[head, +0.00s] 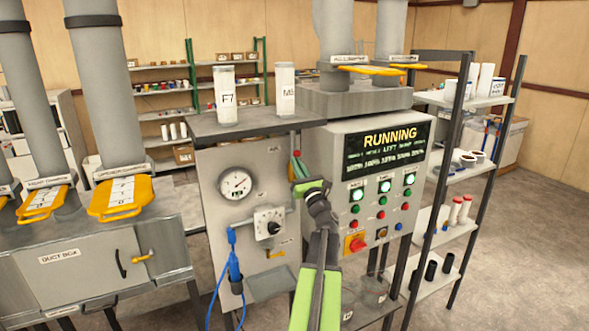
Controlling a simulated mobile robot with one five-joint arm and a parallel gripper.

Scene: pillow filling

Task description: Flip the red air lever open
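A small red lever (297,166) sits on a thin grey vertical pipe at the right edge of the gauge panel, just left of the control box. It looks close to upright along the pipe, though its lower part is partly hidden. My gripper (303,186) is directly below it, with a green fingertip at or very near the lever's lower end. I cannot tell whether they touch. The fingers are seen from behind, so their opening does not show. My green arm rises from the bottom centre.
The panel carries a round gauge (236,184), a regulator knob (273,228) and a blue hose (234,268). A shelf rack (465,175) stands further right.

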